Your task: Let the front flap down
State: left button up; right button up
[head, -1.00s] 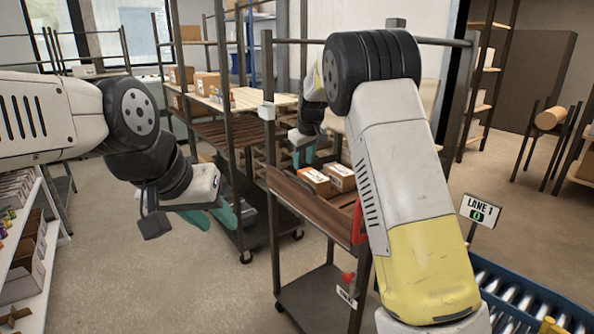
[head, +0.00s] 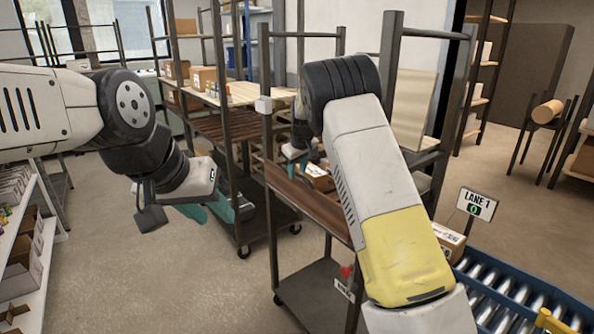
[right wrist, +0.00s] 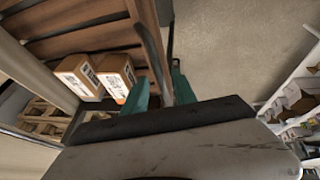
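The cart's brown wooden front board, which looks like the front flap (head: 305,204), stands up along the near side of the shelf; my right arm covers its right part in the head view. My right gripper (head: 296,160) is beyond the board, mostly hidden by its own arm. In the right wrist view its teal fingers (right wrist: 160,88) are apart, with a dark bar (right wrist: 153,60) passing between them beside the board's edge. Whether they touch the bar I cannot tell. My left gripper (head: 206,211) is open and empty, left of the cart.
Cartons (head: 318,177) lie on the cart's slatted deck; two show in the right wrist view (right wrist: 115,74). A roller conveyor (head: 510,296) with a Lane 1 sign (head: 477,204) is at the right. A carton (head: 449,240) shows beside my right arm. White shelving (head: 40,240) stands at left.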

grip_shut()
dwell(1.2)
